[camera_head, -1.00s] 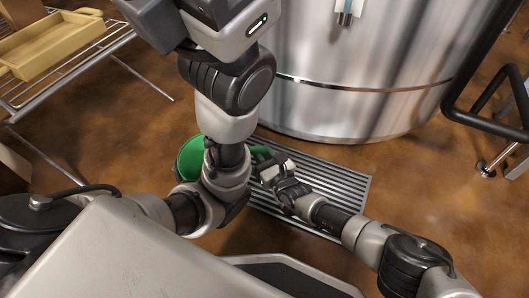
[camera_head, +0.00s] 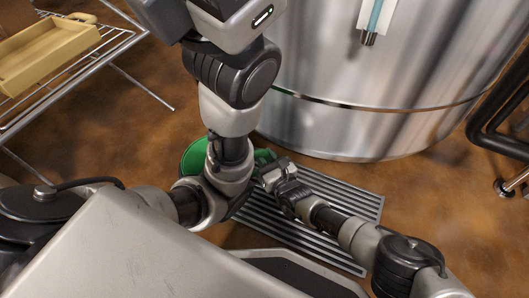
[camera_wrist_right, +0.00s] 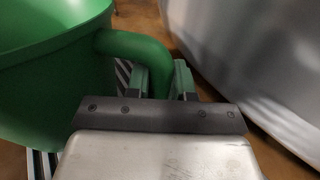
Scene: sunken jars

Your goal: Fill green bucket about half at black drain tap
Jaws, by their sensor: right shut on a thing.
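The green bucket (camera_head: 194,157) shows left of centre in the head view, partly hidden behind my left arm. In the right wrist view the bucket (camera_wrist_right: 50,85) fills the upper left, and its curved handle (camera_wrist_right: 135,45) runs between my fingers. My right gripper (camera_head: 263,166) is shut on this handle. The bucket is at the left end of the floor grate (camera_head: 320,210); I cannot tell whether it rests or hangs. No liquid shows on the part of the inside in view. I cannot make out the black drain tap. My left gripper is out of view.
A large steel tank (camera_head: 330,125) stands just behind the grate, with a teal tube (camera_head: 374,15) on its front. A wire rack (camera_head: 75,70) holding a yellow tray (camera_head: 45,55) is at the upper left. Black rails (camera_head: 500,135) stand at the right edge.

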